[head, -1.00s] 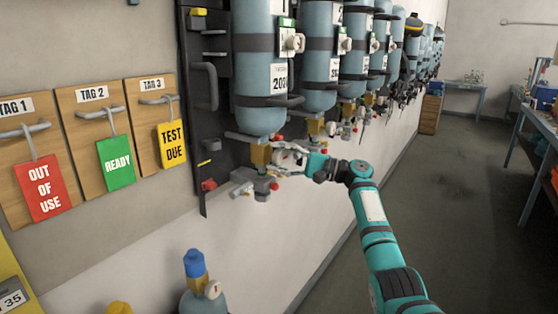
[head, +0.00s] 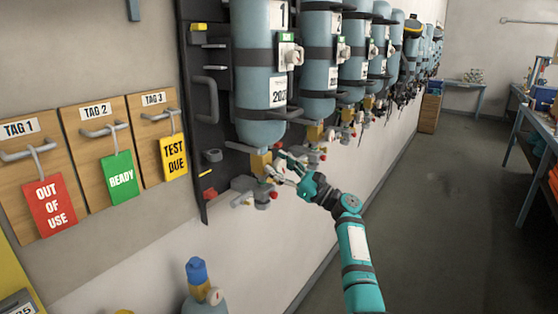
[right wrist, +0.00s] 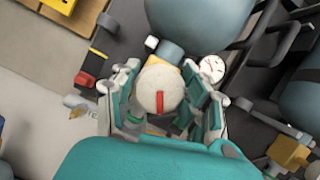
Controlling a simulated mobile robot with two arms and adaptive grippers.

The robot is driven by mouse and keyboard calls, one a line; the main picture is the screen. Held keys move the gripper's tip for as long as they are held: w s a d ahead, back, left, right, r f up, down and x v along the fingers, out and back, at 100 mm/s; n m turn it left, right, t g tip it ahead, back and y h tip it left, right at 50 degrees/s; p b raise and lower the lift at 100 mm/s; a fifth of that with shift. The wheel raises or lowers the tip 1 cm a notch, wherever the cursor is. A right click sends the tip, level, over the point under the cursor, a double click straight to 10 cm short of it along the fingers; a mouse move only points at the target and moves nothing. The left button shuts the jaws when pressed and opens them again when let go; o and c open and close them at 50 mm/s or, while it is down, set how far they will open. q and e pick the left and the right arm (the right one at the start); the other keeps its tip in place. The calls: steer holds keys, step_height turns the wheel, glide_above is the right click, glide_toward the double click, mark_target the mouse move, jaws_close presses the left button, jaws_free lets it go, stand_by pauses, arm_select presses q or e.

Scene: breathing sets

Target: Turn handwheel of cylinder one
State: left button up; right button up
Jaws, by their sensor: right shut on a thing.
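Cylinder one (head: 259,110), a light blue bottle marked 1, hangs valve-down in a dark wall rack at the left end of the row. Its brass valve (head: 260,164) is under the neck. My right gripper (head: 277,172) is at this valve. In the right wrist view, the round cream handwheel (right wrist: 159,92) with a red mark sits between the fingers of my right gripper (right wrist: 165,88), which are shut on it from both sides. The fingers partly hide the handwheel in the head view. My left gripper is not in view.
A gauge (right wrist: 212,68) sits beside the handwheel. Grey fittings with red knobs (head: 250,192) are just below the valve. More cylinders (head: 319,70) stand close along the wall to the right. Tag boards (head: 95,150) are at left. The floor (head: 425,210) at right is clear.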

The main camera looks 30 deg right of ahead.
steer(key=m+h+p, duration=0.1)
steer(key=m+p, duration=0.1)
steer(key=m, duration=0.1)
steer(key=m+t+h+p, duration=0.1)
steer(key=m+h+p, duration=0.1)
steer(key=m, duration=0.1)
steer(key=shift+r, duration=0.2)
steer(key=shift+d+f+m+t+h+p, duration=0.15)
steer(key=shift+m+t+h+p, duration=0.25)
steer(key=shift+m+h+p, duration=0.65)
steer(key=shift+m+y, duration=0.35)
steer(key=o, duration=1.2)
steer(key=shift+w, duration=0.1)
steer(key=shift+s+d+f, duration=0.15)
steer(key=shift+s+f, duration=0.15)
steer(key=shift+s, duration=0.2)
steer(key=v, duration=1.1)
